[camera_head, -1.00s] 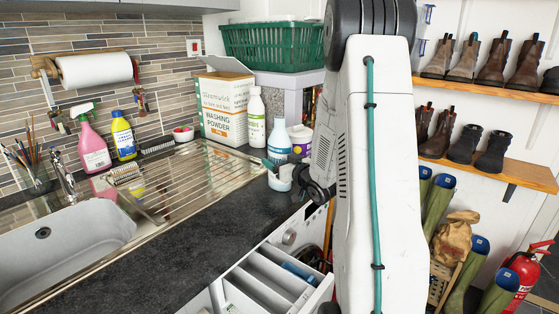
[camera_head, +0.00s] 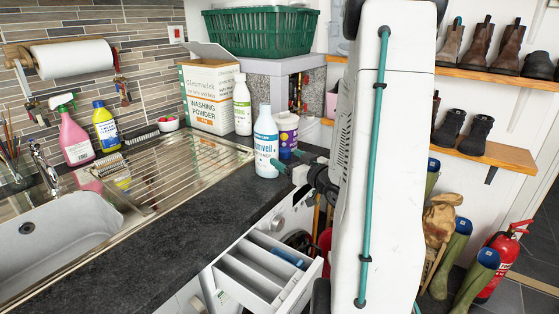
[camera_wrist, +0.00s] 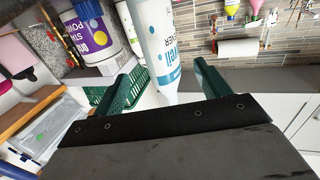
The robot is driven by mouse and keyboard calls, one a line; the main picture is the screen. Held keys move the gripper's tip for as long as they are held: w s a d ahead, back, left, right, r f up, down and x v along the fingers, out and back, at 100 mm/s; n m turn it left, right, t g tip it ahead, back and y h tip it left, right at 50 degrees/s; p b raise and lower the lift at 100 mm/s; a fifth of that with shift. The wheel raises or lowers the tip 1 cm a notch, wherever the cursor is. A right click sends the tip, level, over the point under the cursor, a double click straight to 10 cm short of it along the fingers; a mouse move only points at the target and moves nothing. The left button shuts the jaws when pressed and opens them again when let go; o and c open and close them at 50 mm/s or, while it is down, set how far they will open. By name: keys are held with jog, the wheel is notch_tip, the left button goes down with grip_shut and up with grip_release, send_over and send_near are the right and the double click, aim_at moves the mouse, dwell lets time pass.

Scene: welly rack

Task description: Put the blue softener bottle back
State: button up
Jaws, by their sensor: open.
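The blue softener bottle (camera_head: 266,146) is white with blue label print and stands upright on the dark worktop, by the draining board's right end. My gripper (camera_head: 290,164) is open at the bottle's lower right side, its teal-green fingers pointing towards it. In the wrist view the bottle (camera_wrist: 158,38) shows in the gap between the two spread fingers of my gripper (camera_wrist: 165,82). Whether a finger touches the bottle cannot be told. Nothing is gripped.
A purple and white stain powder tub (camera_head: 287,133) stands close behind the bottle. A white bottle (camera_head: 242,105) and a washing powder box (camera_head: 210,97) stand further back. An open, divided drawer (camera_head: 262,272) juts out below the worktop. Front worktop (camera_head: 150,245) is clear.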

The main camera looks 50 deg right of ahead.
jog(key=a+r+g+h, duration=0.2)
jog(key=a+r+g, duration=0.3)
jog(key=a+g, duration=0.5)
jog(key=s+a+r+n+g+y, duration=0.1)
jog(key=s+a+r+g+y, duration=0.2)
jog(key=s+a, duration=1.7)
jog(key=a+g+y, duration=0.1)
jog(key=g, duration=0.2)
jog(key=shift+s+r+n+g+y, duration=0.2)
jog(key=shift+s+n+g+y, duration=0.05)
jog(key=shift+n+g+y, duration=0.05)
